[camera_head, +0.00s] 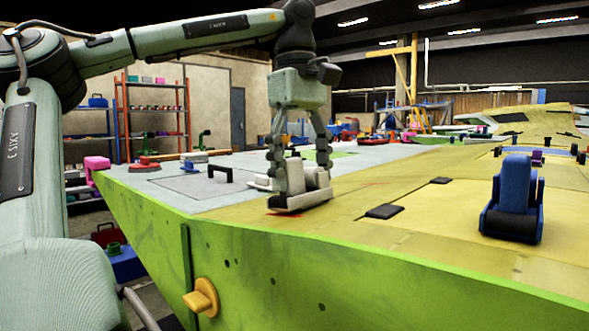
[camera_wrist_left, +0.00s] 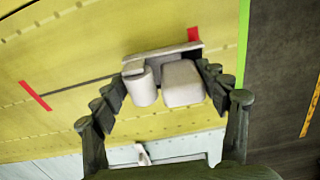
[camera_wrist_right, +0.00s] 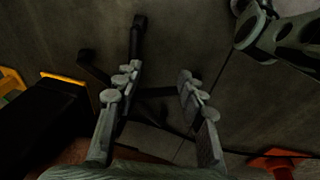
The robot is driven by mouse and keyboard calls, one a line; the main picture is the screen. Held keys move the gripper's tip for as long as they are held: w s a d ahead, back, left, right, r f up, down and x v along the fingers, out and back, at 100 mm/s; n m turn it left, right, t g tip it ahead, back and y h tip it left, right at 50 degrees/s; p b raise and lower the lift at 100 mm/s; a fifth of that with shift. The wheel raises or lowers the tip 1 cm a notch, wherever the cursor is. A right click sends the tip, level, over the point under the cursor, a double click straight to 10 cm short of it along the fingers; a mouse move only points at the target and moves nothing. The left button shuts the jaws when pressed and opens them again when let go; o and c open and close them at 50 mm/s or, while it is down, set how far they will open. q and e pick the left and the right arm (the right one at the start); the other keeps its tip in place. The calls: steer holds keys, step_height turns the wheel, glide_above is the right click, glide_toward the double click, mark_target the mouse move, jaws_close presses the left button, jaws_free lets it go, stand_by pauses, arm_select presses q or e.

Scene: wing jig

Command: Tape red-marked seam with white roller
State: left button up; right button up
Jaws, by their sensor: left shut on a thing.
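The white roller (camera_head: 312,190) stands on the yellow wing panel near its front edge. My left gripper (camera_head: 298,162) is shut on it, with a finger on each side. In the left wrist view the roller (camera_wrist_left: 180,84) sits between the fingertips, touching or very close to the panel. A dark seam (camera_wrist_left: 73,87) runs from a red mark (camera_wrist_left: 36,96) towards the roller. A second red mark (camera_wrist_left: 194,34) shows just beyond the roller, near the green edge; it also shows under the roller's front (camera_head: 284,215). My right gripper (camera_wrist_right: 158,88) is open and empty above the floor.
A blue roller-like tool (camera_head: 512,200) stands on the panel at the right. Dark flat pads (camera_head: 384,211) lie between. A black handle (camera_head: 220,173) and a red-based tool (camera_head: 144,163) are on the grey area at left. A yellow knob (camera_head: 202,297) sticks out of the green side.

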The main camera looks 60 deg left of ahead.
arm_select(q)
steer(key=shift+w+a+f, duration=0.1)
steer(key=shift+w+a, duration=0.2)
steer(key=shift+w, duration=0.95)
steer(key=shift+w+a+f, duration=0.1)
steer(key=shift+w+a, duration=0.15)
steer(key=shift+w, duration=1.05)
steer(key=shift+w+a, duration=0.3)
steer(key=shift+w, duration=0.95)
steer(key=shift+w+a+r, duration=0.1)
steer(key=shift+w+a, duration=0.35)
steer(key=shift+w, duration=1.25)
steer(key=shift+w+a+f, duration=0.1)
steer(key=shift+w+a, duration=0.3)
steer(key=shift+w, duration=1.35)
steer(key=shift+w+a+r, duration=0.1)
steer(key=shift+w+a, duration=0.35)
steer(key=shift+w, duration=1.25)
steer(key=shift+w+a, duration=0.15)
steer(key=shift+w, duration=0.5)
steer(key=shift+w+a, duration=0.15)
steer(key=shift+w, duration=0.75)
